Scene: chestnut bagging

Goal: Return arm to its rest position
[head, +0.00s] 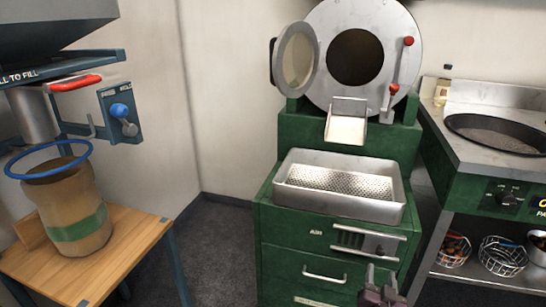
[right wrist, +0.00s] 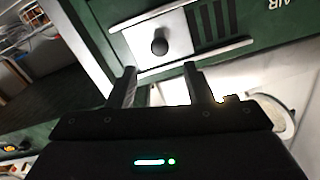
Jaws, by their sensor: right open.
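My right gripper (head: 382,276) shows at the bottom of the head view, in front of the green roaster cabinet (head: 288,238). In the right wrist view its two fingers (right wrist: 162,82) are apart, with nothing between them. Beyond the fingertips is the metal AIR slide plate (right wrist: 182,34) with its dark round knob (right wrist: 160,46). I cannot tell whether the fingers touch the plate. My left gripper is in neither view.
A perforated metal tray (head: 342,206) sits on the cabinet below the roaster drum (head: 410,60). At left, a paper sack (head: 52,198) stands on a wooden table (head: 140,222) under a filling hopper. At right, a steel counter (head: 486,92) holds a black pan (head: 505,134).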

